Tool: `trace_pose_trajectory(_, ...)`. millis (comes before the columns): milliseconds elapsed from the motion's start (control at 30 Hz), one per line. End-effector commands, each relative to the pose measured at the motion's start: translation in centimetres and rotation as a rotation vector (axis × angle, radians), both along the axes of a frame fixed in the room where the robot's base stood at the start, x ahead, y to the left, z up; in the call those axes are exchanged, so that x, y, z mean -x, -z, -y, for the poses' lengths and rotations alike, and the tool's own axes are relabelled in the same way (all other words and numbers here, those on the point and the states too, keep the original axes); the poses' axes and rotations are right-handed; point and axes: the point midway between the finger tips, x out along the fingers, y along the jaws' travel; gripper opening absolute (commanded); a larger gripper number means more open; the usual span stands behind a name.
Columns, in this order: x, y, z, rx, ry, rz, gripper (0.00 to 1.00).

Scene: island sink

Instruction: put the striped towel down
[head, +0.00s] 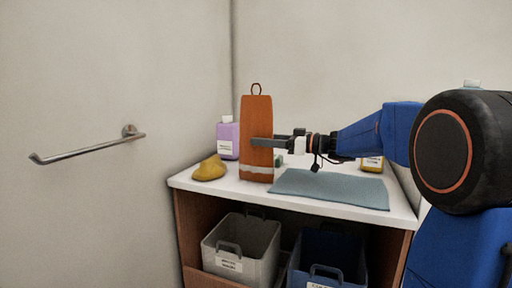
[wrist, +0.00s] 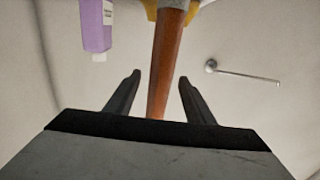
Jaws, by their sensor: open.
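The striped towel (head: 256,112) is orange-brown with a pale band near its bottom and a dark loop on top. It stands upright, with its lower end at the white counter (head: 225,187). My gripper (head: 262,142) is level with its middle, one finger across the near face; the other finger is hidden in the head view. In the wrist view the towel (wrist: 166,65) shows edge-on between the two spread fingers of my gripper (wrist: 159,78), with gaps on both sides.
A yellow lump of cloth (head: 209,168) and a purple bottle (head: 228,140) are left of the towel. Grey (head: 240,250) and blue (head: 328,272) bins stand below. A bar (head: 90,149) is on the left wall.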

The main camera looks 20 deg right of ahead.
Motion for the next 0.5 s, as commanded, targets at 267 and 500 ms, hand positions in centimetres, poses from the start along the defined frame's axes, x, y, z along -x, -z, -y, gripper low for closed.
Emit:
trace_pose_trajectory(267,-1.8,0.2,-2.4,0.0,-0.002,-0.001,0.49)
trace_pose_trajectory(500,-1.8,0.1,-2.4,0.0,-0.001,-0.001,0.37)
